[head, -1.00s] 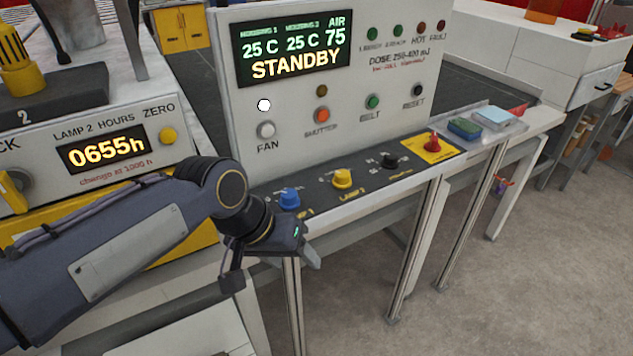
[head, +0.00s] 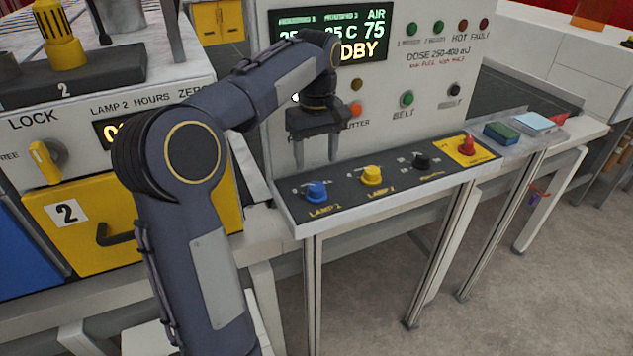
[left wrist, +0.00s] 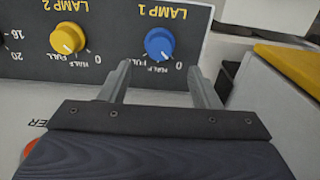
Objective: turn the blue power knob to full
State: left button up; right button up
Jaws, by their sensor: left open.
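The blue knob (head: 316,191), labelled LAMP 1, sits at the left end of the dark sloped control panel (head: 345,211). In the left wrist view the blue knob (left wrist: 159,43) lies just beyond my fingers, with 0, HALF and FULL marked around it. My left gripper (head: 317,162) is open and empty above the panel, fingers pointing down, apart from the knob. It also shows in the left wrist view (left wrist: 160,82). My right gripper is not in view.
A yellow LAMP 2 knob (head: 371,175), a black knob (head: 421,161) and a red switch (head: 467,146) stand to the right on the same panel. The upright panel (head: 300,100) with buttons and display rises behind. A green-blue block (head: 501,133) lies farther right.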

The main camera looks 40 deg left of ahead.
aim_at(316, 186)
pick_arm(q)
notch_tip(316, 186, down, 7)
jog(key=shift+f, duration=0.15)
dwell(0.4)
jog(key=c, duration=1)
